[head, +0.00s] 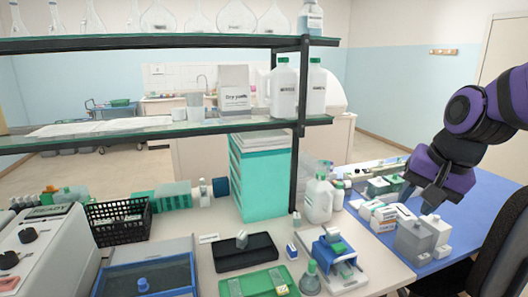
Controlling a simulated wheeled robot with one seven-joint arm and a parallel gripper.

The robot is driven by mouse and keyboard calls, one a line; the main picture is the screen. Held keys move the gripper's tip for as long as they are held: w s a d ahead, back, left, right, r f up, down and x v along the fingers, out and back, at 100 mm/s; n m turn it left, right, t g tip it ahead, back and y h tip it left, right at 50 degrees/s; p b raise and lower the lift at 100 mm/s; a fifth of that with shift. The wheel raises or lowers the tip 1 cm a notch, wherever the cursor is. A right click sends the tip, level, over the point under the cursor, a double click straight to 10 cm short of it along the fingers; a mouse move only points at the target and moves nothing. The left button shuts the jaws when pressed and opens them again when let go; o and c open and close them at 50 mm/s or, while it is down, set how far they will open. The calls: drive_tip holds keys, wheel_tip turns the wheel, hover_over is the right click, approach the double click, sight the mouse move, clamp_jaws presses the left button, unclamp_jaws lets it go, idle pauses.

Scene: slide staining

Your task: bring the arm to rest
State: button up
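My purple and black arm (462,150) reaches in from the right edge. My gripper (416,203) points down and to the left, above the blue mat (480,205) on the right part of the bench. Its two dark fingers stand apart, and I see nothing held between them. The exact height of the fingers above these things is hard to tell.
A two-level glass shelf (170,42) holds flasks and jugs at the back left. A teal rack (262,180) stands below it. A black basket (120,222), black tray (246,252), green tray (258,283) and blue-and-white device (333,255) crowd the bench. A dark chair (505,250) is at lower right.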

drive_tip(key=s+d+r+n+h, duration=0.1)
drive_tip(key=s+r+n, duration=0.1)
drive_tip(key=s, duration=0.4)
drive_tip(key=s+d+r+n+t, duration=0.1)
drive_tip(key=s+r+n, duration=0.2)
drive_tip(key=s, duration=0.4)
drive_tip(key=shift+r+n+t+h, duration=0.3)
drive_tip(key=shift+n+h, duration=0.1)
drive_tip(key=shift+n, duration=0.2)
